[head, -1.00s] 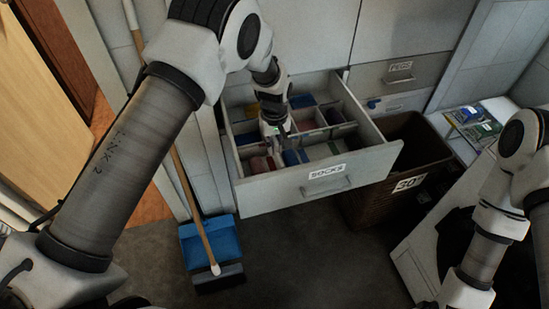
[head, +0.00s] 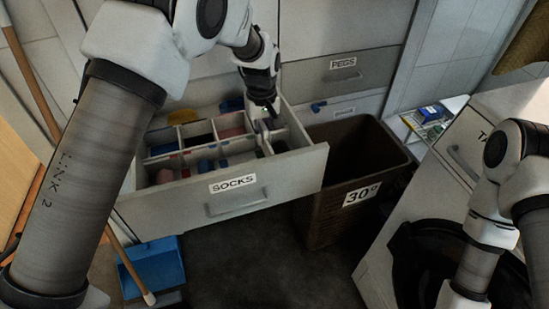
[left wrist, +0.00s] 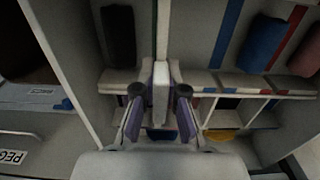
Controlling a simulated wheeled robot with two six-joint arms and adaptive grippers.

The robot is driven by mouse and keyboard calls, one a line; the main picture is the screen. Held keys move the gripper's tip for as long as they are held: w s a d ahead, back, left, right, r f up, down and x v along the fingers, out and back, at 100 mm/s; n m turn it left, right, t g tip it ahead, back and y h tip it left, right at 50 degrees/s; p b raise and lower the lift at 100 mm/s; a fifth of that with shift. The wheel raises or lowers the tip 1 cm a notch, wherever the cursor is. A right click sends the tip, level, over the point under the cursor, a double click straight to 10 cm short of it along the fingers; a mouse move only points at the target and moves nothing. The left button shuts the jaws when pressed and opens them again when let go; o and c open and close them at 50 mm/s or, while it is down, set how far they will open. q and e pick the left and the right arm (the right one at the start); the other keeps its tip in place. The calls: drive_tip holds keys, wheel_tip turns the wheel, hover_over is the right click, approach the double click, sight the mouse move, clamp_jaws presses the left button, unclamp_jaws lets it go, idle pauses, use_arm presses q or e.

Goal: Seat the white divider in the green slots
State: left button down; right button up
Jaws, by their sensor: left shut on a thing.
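The open SOCKS drawer (head: 290,165) holds several pale partitions with coloured rolls between them. My left gripper (head: 266,128) reaches down into its right part. In the left wrist view my left gripper (left wrist: 160,98) has its fingers on both sides of the pale upright divider (left wrist: 161,76) and is shut on it. The divider stands close to a cross partition (left wrist: 232,84) with blue and red marks. My right gripper is out of view.
A dark roll (left wrist: 118,36) and a blue roll (left wrist: 263,43) lie on either side of the divider. A brown basket marked 30° (head: 325,205) stands right of the drawer. A blue dustpan (head: 158,265) is on the floor at lower left.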

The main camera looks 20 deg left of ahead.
sight(263, 125)
use_arm(q)
wheel_tip(263, 125, down, 6)
drive_tip(key=shift+d, duration=0.1)
drive_tip(key=shift+w+f, duration=0.1)
drive_tip(key=shift+f, duration=0.15)
drive_tip(key=c, duration=1.2)
unclamp_jaws()
drive_tip(key=shift+f, duration=0.15)
drive_tip(key=shift+c, duration=0.2)
wheel_tip(263, 125, up, 12)
drive_tip(key=shift+r+p, duration=0.2)
drive_tip(key=shift+p, duration=0.15)
